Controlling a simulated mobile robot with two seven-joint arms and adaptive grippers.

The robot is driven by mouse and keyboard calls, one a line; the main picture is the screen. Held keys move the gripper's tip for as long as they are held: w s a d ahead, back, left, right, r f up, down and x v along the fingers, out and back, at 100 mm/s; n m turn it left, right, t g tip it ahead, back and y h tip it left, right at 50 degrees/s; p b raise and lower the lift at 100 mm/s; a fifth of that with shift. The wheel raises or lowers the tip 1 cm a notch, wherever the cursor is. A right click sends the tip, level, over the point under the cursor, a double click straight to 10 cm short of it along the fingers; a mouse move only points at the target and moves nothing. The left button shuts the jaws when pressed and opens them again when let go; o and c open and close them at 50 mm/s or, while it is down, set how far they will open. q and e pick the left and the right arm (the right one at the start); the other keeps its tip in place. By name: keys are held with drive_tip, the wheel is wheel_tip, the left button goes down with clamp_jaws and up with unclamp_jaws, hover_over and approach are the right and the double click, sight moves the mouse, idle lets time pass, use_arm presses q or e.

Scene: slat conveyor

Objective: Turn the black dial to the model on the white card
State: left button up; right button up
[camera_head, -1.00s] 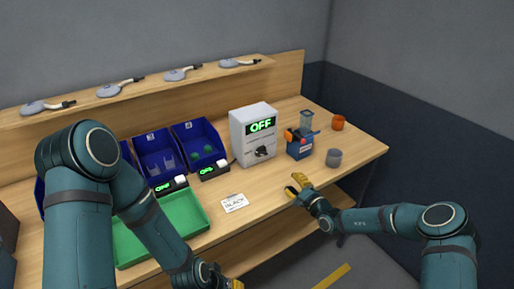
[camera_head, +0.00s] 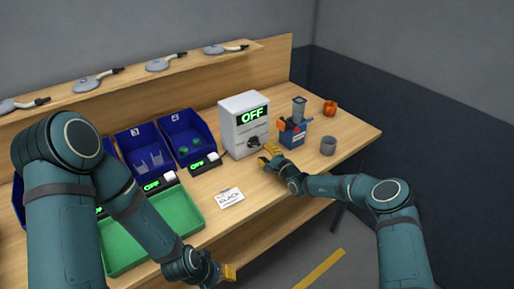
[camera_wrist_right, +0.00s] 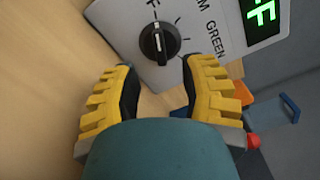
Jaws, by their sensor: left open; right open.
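The black dial (camera_head: 253,142) is on the front of a white box (camera_head: 236,135) whose green display reads OFF. In the right wrist view the dial (camera_wrist_right: 160,40) shows ahead of the fingertips, with a white pointer line and tick marks around it. The white card (camera_head: 229,198) lies on the table and reads BLACK; its smaller print is unclear. My right gripper (camera_head: 269,156) is open and empty, just in front of the dial; the dial is not between its fingers.
A green tray (camera_head: 190,231) and blue bins (camera_head: 194,124) are to the left. A blue device (camera_head: 293,137) with orange parts, a grey cup (camera_head: 328,145) and an orange object (camera_head: 330,108) are right of the box.

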sight(257, 145)
drive_tip(key=shift+b+x, duration=0.65)
drive_tip(key=shift+x, duration=2.2)
clamp_jaws()
